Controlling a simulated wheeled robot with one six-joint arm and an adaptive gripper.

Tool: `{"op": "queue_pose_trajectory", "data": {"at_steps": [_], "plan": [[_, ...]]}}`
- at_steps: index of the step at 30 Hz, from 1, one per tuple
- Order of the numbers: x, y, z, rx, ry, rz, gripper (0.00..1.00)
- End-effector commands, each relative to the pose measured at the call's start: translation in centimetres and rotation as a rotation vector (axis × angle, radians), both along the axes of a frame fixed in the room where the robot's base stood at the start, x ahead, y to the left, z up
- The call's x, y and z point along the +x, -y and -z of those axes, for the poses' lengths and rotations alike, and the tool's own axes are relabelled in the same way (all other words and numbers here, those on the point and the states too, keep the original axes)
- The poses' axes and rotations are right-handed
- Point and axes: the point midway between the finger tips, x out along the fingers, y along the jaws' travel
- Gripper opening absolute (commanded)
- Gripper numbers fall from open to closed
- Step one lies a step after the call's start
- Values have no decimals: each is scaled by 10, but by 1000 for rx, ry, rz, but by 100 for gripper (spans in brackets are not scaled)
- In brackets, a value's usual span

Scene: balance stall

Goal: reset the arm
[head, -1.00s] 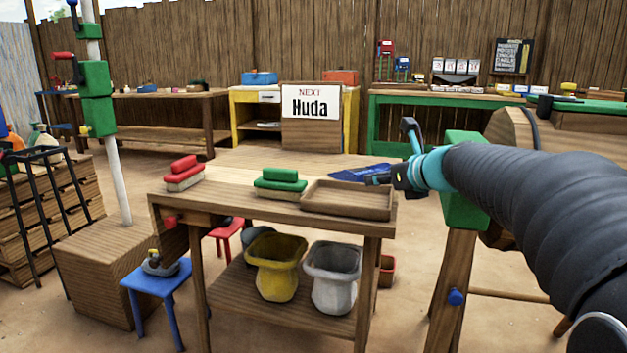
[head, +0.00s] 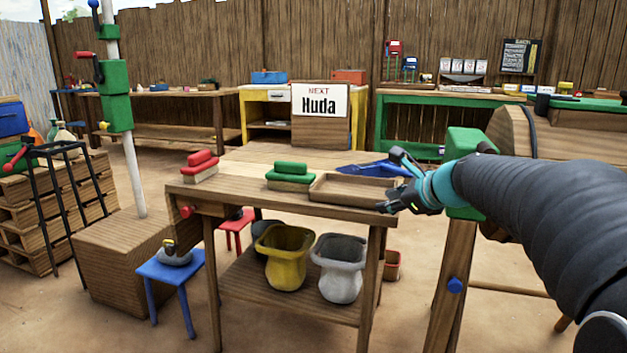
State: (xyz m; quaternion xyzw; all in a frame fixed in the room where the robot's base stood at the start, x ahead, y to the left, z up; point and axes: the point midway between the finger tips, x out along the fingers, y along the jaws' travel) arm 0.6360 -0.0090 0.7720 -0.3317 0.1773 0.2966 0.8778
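My arm reaches in from the right edge in the head view, with a dark ribbed sleeve and a teal wrist. My gripper (head: 391,182) is at its end, by the right end of the wooden table (head: 240,195). Its two dark fingers are spread apart, one high and one low, and nothing shows held between them. It overlaps the right end of a shallow wooden tray (head: 345,188) in the picture; I cannot tell whether they touch.
A red brush (head: 202,162) and a green brush (head: 290,172) lie on the table, with a blue tray (head: 362,170) behind. A yellow bucket (head: 284,258) and a grey bucket (head: 340,268) stand below. A green-topped wooden post (head: 455,255) stands near my arm.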

Motion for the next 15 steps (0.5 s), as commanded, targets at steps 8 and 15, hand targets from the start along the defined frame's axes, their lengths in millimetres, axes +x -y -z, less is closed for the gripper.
{"op": "queue_pose_trajectory", "data": {"at_steps": [8, 15], "plan": [[-78, -5, 68, -594, 31, -459, 31], [-200, -7, 106, -1154, 92, -1074, 31]]}}
